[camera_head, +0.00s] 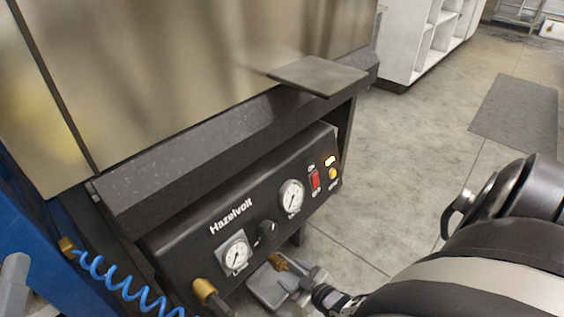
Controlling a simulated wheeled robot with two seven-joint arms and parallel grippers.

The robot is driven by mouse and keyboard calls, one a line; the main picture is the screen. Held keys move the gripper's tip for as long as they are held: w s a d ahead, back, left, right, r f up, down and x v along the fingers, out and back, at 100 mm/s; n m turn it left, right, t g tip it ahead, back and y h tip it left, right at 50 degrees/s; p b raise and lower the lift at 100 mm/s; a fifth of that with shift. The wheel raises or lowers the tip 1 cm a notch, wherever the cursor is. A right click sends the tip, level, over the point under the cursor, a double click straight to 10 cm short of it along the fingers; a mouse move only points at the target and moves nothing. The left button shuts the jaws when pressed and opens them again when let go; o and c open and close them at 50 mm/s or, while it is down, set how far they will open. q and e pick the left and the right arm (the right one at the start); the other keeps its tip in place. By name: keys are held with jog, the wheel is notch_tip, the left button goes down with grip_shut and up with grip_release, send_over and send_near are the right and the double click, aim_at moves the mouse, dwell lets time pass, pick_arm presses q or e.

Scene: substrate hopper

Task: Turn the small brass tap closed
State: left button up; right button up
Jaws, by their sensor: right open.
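A small brass piece (278,262), which looks like the tap, shows just below the lower edge of the black Hazelvolt panel (262,232). Its handle position is too small to tell. My right gripper (290,277) comes in from the lower right and is open, its grey fingers right by this brass piece. I cannot tell whether they touch it. A larger brass fitting (205,291) sits at the panel's lower left. My left gripper is not in view.
The panel carries two gauges, a black knob (266,230) and a red switch (315,181). A flat dark plate (317,75) juts out above. A coiled blue hose (122,285) hangs at lower left. Open floor (400,150) lies to the right, with a grey mat (516,115).

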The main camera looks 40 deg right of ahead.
aim_at(286, 270)
jog(key=b+x, duration=0.2)
jog(key=x, duration=0.2)
jog(key=shift+w+f, duration=0.2)
jog(key=shift+f, duration=0.05)
jog(key=shift+w, duration=0.5)
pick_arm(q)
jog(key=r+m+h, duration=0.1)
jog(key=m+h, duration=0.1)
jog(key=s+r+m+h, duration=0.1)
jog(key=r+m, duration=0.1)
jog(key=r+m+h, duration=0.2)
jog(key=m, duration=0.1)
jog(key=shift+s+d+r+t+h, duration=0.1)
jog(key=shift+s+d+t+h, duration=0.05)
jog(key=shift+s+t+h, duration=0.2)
pick_arm(e)
jog(key=c, duration=1)
